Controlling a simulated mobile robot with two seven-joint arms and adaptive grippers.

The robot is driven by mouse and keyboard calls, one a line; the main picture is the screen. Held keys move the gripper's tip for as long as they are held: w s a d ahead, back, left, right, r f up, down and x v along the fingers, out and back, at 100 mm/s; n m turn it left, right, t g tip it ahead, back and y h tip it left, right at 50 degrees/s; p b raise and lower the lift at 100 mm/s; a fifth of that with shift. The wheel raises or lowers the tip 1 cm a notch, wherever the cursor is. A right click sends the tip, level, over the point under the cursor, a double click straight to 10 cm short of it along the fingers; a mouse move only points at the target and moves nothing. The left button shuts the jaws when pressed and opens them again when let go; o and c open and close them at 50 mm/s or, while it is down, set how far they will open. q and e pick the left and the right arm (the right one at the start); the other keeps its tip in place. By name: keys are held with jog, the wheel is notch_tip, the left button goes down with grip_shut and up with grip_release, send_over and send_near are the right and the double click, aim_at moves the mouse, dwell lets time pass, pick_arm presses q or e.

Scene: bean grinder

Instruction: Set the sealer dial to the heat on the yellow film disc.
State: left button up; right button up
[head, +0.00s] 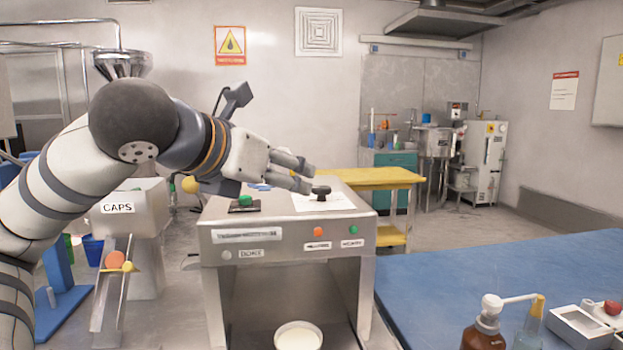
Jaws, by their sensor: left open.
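A steel machine (288,255) stands in the middle of the head view. A black knob (320,190), which looks like the dial, sits on a white sheet (340,202) on its top. My left gripper (307,178) is open, with its fingertips just above and left of the knob. I cannot tell whether they touch it. The dial marks are too small to read. No yellow film disc can be made out for sure; a small yellow round piece (128,267) lies beside an orange one (115,260) on the chute at left. My right gripper is out of view.
A green button on a black base (244,203) sits left of the sheet. A white bowl (298,336) stands in the machine's opening. A blue-topped table (480,275) at right carries a brown pump bottle (485,328). A yellow table (375,178) stands behind.

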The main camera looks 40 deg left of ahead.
aim_at(320, 188)
pick_arm(q)
jog(key=x, duration=1.2)
jog(key=shift+w+r, duration=0.1)
jog(key=shift+r, duration=0.1)
jog(key=c, duration=1.1)
